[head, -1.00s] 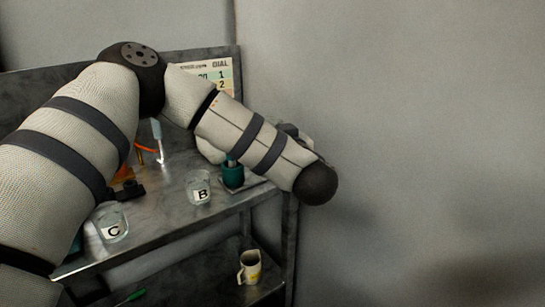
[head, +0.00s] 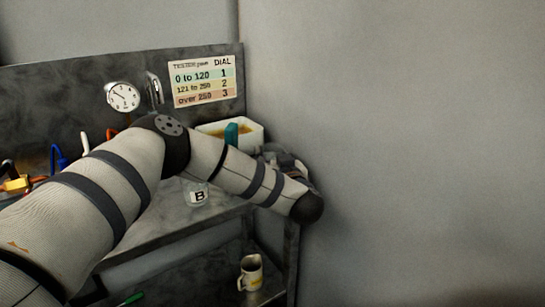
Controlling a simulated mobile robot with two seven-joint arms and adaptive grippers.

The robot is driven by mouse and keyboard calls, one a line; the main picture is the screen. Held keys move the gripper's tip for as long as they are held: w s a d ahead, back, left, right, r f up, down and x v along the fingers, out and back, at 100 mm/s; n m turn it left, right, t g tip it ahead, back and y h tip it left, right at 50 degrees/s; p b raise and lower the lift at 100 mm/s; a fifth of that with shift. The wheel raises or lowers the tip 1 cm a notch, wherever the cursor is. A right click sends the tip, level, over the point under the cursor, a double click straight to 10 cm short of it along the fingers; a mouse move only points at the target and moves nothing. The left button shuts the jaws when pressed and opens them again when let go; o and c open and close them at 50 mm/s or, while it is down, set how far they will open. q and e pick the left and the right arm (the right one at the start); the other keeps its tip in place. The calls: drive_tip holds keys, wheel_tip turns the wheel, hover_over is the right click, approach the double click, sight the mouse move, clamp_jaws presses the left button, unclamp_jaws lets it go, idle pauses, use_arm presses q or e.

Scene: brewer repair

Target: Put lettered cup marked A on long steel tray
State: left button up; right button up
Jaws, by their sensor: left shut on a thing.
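My left arm reaches across the bench from the left. My left gripper (head: 287,161) is at the bench's right end, mostly hidden behind my own forearm. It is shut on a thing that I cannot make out. No cup marked A shows. A clear cup marked B (head: 197,193) stands upright on the bench, below my forearm and partly covered by it. The long steel tray cannot be made out. My right gripper is not in view.
A white bin (head: 256,136) with a teal item stands at the back right. A gauge (head: 123,97) and a dial chart (head: 203,82) are on the back panel. A mug (head: 250,272) stands on the lower shelf. Bare wall lies to the right.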

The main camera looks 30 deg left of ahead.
use_arm(q)
drive_tip(key=shift+f, duration=0.15)
drive_tip(key=o, duration=1.2)
